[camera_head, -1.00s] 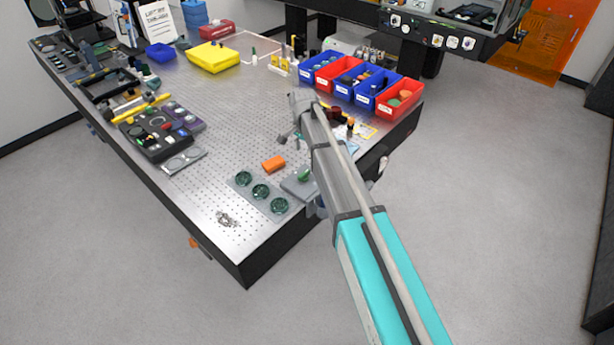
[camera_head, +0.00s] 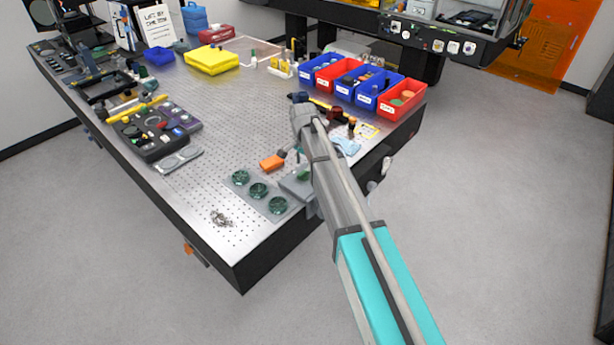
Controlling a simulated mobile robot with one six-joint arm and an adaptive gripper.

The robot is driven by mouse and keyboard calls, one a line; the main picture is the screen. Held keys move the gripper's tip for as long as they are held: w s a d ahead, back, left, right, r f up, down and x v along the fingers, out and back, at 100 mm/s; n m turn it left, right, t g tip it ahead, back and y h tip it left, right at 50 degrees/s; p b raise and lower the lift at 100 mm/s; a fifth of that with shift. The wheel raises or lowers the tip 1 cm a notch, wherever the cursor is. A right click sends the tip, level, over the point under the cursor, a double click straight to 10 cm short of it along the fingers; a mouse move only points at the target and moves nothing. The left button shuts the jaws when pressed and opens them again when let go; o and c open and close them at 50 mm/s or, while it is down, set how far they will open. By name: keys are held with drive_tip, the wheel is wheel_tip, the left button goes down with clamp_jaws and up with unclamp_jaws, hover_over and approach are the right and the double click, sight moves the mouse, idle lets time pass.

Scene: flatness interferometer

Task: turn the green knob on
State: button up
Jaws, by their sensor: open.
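A green knob (camera_head: 303,175) sits on a small grey block (camera_head: 292,186) near the table's front right edge. My arm hides part of both. My gripper (camera_head: 283,154) is small and dark in view, mostly covered by my arm. It is open, a little up and left of the green knob and apart from it in the picture. Its height above the table is hard to tell. The knob's setting is too small to read.
An orange block (camera_head: 272,162) lies close beside my gripper. A grey plate with several round dark green parts (camera_head: 259,190) is left of the knob. Blue and red bins (camera_head: 366,102) line the far right edge. The perforated table (camera_head: 215,125) is bare in the middle.

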sight(304, 172)
drive_tip(key=shift+f+b, duration=1.65)
drive_tip(key=shift+f, duration=0.25)
drive_tip(key=shift+c, duration=0.2)
clamp_jaws()
drive_tip(key=shift+d, duration=0.35)
drive_tip(key=shift+a, duration=0.25)
